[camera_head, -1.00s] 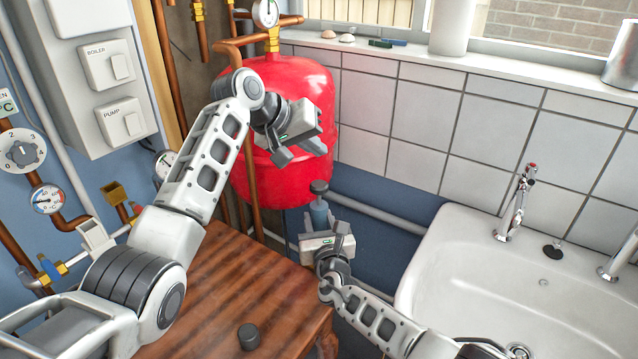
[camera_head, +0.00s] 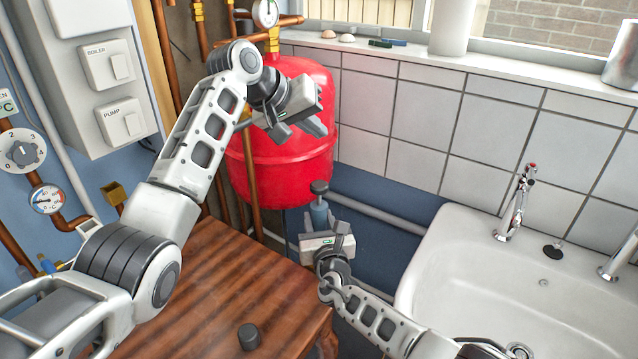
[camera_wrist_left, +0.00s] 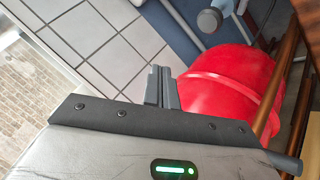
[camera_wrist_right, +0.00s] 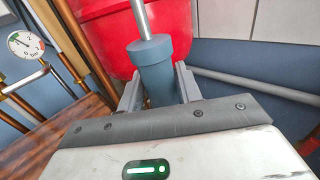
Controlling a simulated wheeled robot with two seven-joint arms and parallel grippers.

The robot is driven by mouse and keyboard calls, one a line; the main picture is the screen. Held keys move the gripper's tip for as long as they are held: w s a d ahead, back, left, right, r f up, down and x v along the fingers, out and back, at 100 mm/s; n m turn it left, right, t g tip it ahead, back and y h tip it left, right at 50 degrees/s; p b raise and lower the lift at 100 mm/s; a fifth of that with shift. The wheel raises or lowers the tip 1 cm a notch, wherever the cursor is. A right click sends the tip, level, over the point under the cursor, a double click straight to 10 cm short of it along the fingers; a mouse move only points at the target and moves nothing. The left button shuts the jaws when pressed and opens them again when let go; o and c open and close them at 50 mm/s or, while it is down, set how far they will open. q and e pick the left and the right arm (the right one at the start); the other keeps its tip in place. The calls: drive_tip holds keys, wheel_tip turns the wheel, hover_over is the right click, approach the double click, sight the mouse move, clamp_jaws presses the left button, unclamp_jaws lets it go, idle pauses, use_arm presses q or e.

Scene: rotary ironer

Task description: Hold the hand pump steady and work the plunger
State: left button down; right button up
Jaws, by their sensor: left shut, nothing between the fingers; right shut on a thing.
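The hand pump is a blue-grey cylinder (camera_head: 319,214) with a thin metal rod and a dark plunger knob (camera_head: 319,187) on top. My left gripper (camera_head: 312,127) is shut and empty, in front of the red tank, above and apart from the knob. In the left wrist view its fingers (camera_wrist_left: 161,86) are together and the knob (camera_wrist_left: 210,19) lies beyond them.
The red tank (camera_head: 290,165) stands close behind my left gripper. A wooden table (camera_head: 215,295) with a small dark cylinder (camera_head: 249,336) is at lower left. A white sink (camera_head: 480,245) is at right. Copper pipes (camera_head: 251,170) run beside the tank.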

sight(314, 186)
use_arm(q)
drive_tip(key=shift+f, duration=0.1)
drive_tip(key=shift+f, duration=4.35)
drive_tip(key=shift+f, duration=0.4)
drive_tip(key=shift+f, duration=1.8)
drive_tip(key=shift+r, duration=0.1)
drive_tip(key=shift+r, duration=2.05)
drive_tip(key=shift+r, duration=0.15)
